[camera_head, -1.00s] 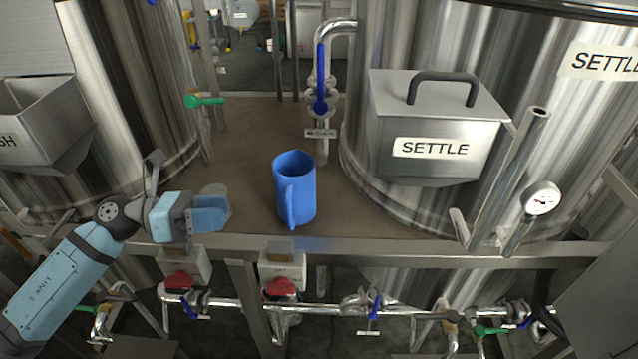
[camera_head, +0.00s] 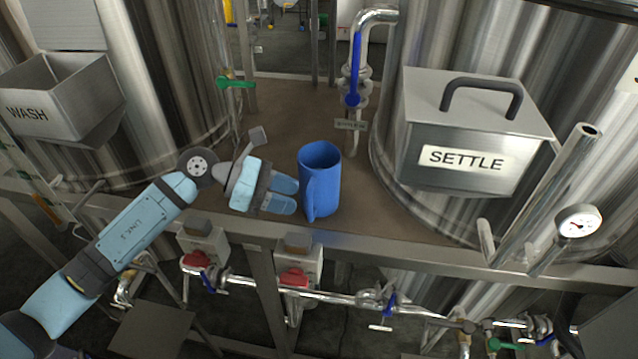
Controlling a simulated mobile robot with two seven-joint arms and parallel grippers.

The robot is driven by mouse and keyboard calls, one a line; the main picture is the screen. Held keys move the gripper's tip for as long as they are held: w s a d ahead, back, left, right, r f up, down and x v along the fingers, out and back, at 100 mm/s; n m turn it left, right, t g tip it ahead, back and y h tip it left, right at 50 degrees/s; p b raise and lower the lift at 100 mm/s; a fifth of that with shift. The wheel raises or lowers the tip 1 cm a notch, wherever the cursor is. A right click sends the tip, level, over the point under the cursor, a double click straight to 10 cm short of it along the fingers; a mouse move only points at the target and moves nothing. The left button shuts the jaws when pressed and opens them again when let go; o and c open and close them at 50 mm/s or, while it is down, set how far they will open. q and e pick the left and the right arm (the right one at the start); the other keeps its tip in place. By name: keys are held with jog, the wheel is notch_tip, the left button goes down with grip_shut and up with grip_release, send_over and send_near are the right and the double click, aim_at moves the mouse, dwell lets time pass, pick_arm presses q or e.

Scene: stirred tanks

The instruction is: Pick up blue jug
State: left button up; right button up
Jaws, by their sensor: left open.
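The blue jug (camera_head: 322,182) stands upright on the brown platform (camera_head: 275,130) between the two steel tanks, near the platform's front edge. Its handle faces the front and slightly left. My left gripper (camera_head: 286,194) is just left of the jug, with its light blue fingers pointing right towards the jug's side. The fingers are open with nothing seen between them. A small gap seems to show between the fingertips and the jug; contact is hard to judge. My right gripper is not in view.
A steel box marked SETTLE (camera_head: 470,135) juts out right of the jug, and a WASH box (camera_head: 60,100) is at left. A pipe with a blue valve handle (camera_head: 355,70) rises behind the jug. A metal rail (camera_head: 400,252) runs along the front edge.

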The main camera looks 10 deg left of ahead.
aim_at(310, 201)
pick_arm(q)
jog(key=x, duration=0.1)
jog(key=p+x, duration=0.1)
jog(key=x, duration=0.2)
jog(key=shift+s+d+r+p, duration=0.1)
jog(key=shift+d+r+p, duration=0.05)
jog(key=shift+r+p, duration=0.2)
jog(key=shift+d+f, duration=0.25)
jog(key=shift+d, duration=0.15)
jog(key=shift+a, duration=0.1)
grip_shut()
